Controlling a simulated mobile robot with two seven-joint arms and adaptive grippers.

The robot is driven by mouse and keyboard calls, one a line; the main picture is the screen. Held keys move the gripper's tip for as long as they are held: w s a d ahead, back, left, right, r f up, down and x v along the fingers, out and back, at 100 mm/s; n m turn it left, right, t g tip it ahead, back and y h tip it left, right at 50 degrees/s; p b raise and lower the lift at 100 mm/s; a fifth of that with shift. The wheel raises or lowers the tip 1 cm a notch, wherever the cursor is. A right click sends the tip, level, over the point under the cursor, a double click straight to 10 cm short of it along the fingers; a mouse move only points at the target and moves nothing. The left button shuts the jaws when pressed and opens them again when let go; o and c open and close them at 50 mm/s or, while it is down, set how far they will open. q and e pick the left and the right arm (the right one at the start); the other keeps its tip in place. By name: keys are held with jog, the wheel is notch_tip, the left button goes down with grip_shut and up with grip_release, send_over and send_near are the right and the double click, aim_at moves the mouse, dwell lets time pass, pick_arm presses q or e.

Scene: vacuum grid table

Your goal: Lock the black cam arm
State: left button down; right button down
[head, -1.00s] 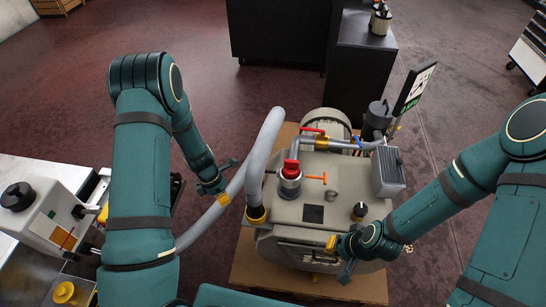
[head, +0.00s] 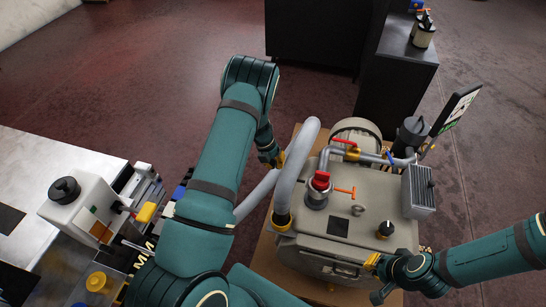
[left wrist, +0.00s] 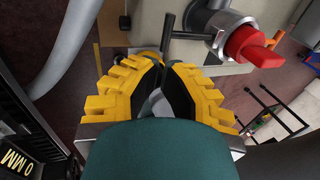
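A silver fitting with a red knob (head: 320,181) stands on top of the beige pump (head: 352,225). An orange T-shaped handle (head: 345,191) is at its right side. In the left wrist view, the red knob (left wrist: 254,46) is at the upper right, and a dark T-shaped bar (left wrist: 168,36), possibly the black cam arm, sticks out left from the fitting. My left gripper (left wrist: 163,65) has its yellow-backed fingertips close together just below that bar; contact is unclear.
A grey hose (head: 297,170) arches up left of the fitting. A black knob (head: 385,229), a finned box (head: 418,192) and a red-handled valve (head: 346,145) stand on the pump. A bench with a white device (head: 80,215) is at the left. Dark cabinets (head: 395,85) stand behind.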

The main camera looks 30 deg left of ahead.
aim_at(296, 180)
pick_arm(q)
jog(key=x, duration=0.7)
jog(key=shift+f, duration=0.2)
pick_arm(e)
jog(key=shift+f, duration=0.15)
jog(key=shift+f, duration=0.1)
